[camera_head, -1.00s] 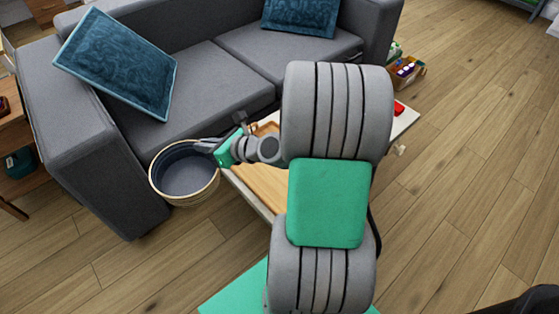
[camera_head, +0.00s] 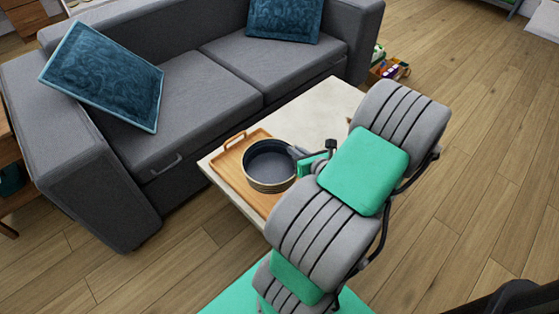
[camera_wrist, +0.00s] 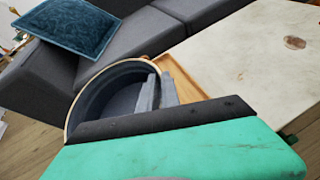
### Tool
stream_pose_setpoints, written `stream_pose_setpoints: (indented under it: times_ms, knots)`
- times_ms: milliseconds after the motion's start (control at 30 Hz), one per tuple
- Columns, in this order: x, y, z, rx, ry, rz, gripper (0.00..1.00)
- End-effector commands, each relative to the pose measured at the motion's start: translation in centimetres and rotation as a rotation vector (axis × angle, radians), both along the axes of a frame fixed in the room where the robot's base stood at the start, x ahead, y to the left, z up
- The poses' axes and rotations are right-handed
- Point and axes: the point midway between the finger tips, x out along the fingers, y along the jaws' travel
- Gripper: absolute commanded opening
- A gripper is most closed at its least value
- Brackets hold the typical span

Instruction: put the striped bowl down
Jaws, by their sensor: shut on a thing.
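The striped bowl (camera_head: 268,166) is dark inside with a pale rim and banded outer wall. In the head view it is over the wooden tray (camera_head: 228,162) on the pale table (camera_head: 318,108). I cannot tell whether its base touches the tray. My gripper (camera_head: 298,154) is shut on the bowl's right wall. In the wrist view the bowl (camera_wrist: 100,97) shows beyond my green gripper body, with the grey fingers (camera_wrist: 156,92) at its near right side. The bowl's underside is hidden.
A grey sofa (camera_head: 205,85) with blue cushions (camera_head: 103,75) stands behind the table. The table top to the right of the tray is mostly bare. A box of small items (camera_head: 390,69) is on the floor beyond. Wooden floor lies open at right.

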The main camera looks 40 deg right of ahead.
Motion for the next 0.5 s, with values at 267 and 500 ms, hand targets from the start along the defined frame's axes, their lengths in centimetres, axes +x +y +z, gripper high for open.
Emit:
stream_pose_setpoints:
  times_ms: [267,500]
  knots:
    - [5.9,-2.6,-5.1,0.001,-0.003,0.003,0.00]
    - [7.7,-3.5,-7.1,0.000,-0.003,0.000,0.00]
